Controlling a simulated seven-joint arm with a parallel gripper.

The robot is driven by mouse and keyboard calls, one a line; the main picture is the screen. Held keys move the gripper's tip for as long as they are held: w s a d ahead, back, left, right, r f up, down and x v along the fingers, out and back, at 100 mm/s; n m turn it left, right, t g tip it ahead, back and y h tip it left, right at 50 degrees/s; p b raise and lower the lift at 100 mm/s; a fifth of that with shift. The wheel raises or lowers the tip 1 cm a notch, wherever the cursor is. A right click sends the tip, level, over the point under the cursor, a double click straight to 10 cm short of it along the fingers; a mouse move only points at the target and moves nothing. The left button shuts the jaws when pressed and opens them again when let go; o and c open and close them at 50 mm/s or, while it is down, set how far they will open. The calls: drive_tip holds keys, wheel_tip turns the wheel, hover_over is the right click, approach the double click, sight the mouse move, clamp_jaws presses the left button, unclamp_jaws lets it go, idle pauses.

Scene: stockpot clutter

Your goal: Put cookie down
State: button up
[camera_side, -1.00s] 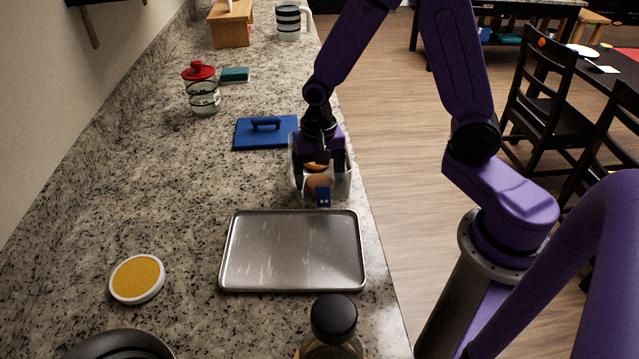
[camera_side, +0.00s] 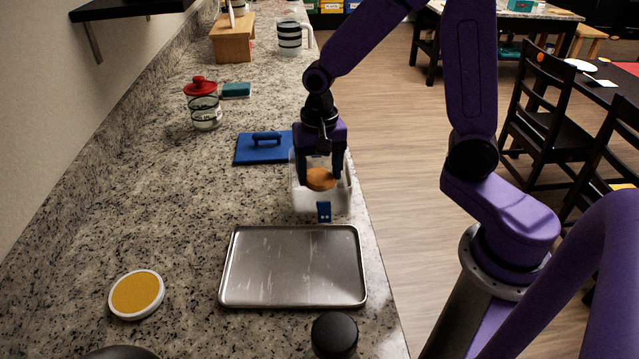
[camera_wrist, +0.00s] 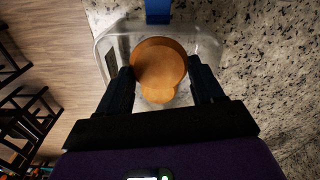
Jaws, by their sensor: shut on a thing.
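A round brown cookie (camera_side: 320,180) is held between the two fingers of my gripper (camera_side: 320,176). The cookie also shows in the wrist view (camera_wrist: 158,62), with a finger on each side. It is over the open clear container (camera_side: 335,203) near the counter's right edge. A second brown cookie (camera_wrist: 158,94) shows lower in the container in the wrist view, partly covered by the held one. The empty grey metal tray (camera_side: 293,267) lies flat on the counter in front of the container.
A blue clip (camera_side: 324,212) sits at the container's near side. A blue board with a handle (camera_side: 262,148) lies behind. A yellow-and-white disc (camera_side: 136,294) is left of the tray. A black-lidded jar (camera_side: 334,335) stands in front. The counter left of the container is clear.

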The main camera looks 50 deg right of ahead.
drive_tip(key=r, duration=0.4)
drive_tip(key=shift+s+a+r, duration=0.2)
drive_tip(key=shift+a+r, duration=0.05)
drive_tip(key=shift+a, duration=0.05)
drive_tip(key=s+a+r+n, duration=0.2)
drive_tip(key=s+a+n, duration=0.25)
drive_tip(key=s, duration=0.45)
drive_tip(key=s+a+r+n, duration=0.1)
drive_tip(key=s+a+n, duration=0.35)
drive_tip(key=s, duration=0.45)
hover_over(292, 264)
wheel_tip(292, 264, down, 9)
drive_tip(key=shift+s+d+f, duration=0.1)
drive_tip(key=shift+f, duration=1.8)
drive_tip(key=shift+f, duration=0.15)
